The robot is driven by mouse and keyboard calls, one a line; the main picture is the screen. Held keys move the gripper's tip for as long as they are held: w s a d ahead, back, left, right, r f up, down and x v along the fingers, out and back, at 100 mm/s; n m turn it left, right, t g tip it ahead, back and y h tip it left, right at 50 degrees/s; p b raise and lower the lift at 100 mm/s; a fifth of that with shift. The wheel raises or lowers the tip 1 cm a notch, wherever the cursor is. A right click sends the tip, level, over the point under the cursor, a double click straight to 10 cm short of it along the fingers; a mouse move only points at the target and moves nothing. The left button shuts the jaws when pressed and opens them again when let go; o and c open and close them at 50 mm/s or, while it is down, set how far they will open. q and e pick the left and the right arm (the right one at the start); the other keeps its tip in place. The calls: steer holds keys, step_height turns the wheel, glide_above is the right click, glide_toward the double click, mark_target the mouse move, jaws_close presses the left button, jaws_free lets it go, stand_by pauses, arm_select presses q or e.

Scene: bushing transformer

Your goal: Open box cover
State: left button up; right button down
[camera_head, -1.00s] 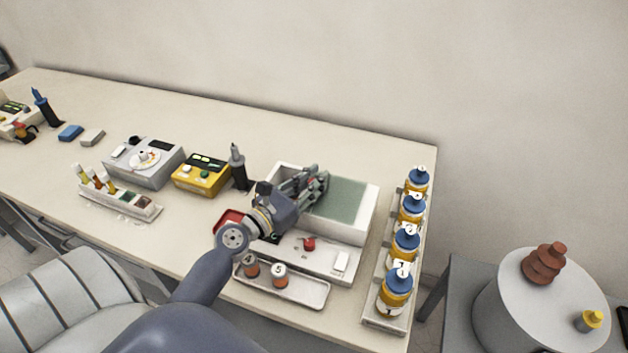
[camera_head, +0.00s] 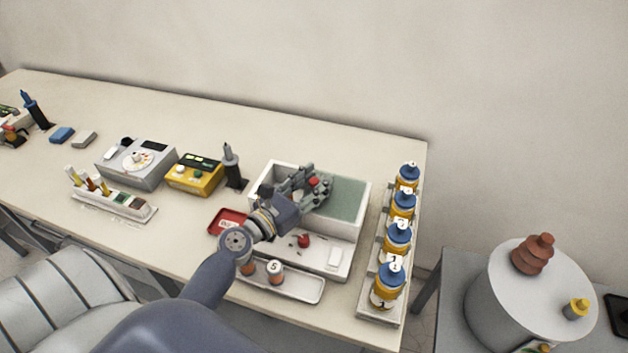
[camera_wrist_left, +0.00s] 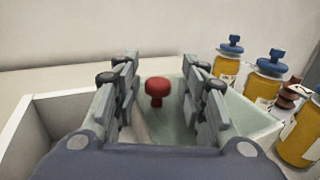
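The white box (camera_head: 262,174) stands near the right end of the bench. Its greenish translucent cover (camera_head: 348,200) lies over the right part, and the left part looks uncovered. A red knob (camera_head: 314,182) stands up from the cover. My left gripper (camera_head: 312,188) is over the box with its fingers apart around the knob. In the left wrist view, the knob (camera_wrist_left: 157,90) is between the open fingers (camera_wrist_left: 163,88), with a gap visible on both sides. The cover also shows there on the right (camera_wrist_left: 245,115). My right gripper is not in view.
A rack (camera_head: 380,314) of yellow bottles with blue caps stands close to the box's right. A tray (camera_head: 305,291) with small jars is in front. A black stand (camera_head: 233,168) and a yellow meter (camera_head: 195,175) are on the left. The bench behind is clear.

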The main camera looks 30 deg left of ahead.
arm_select(q)
steer(key=shift+s+a+f, duration=0.1)
steer(key=shift+s+a, duration=0.05)
steer(key=shift+s, duration=0.2)
steer(key=s, duration=0.3)
steer(key=s+a, duration=0.1)
steer(key=s, duration=0.7)
steer(key=shift+s+a, duration=0.1)
steer(key=shift+a, duration=0.2)
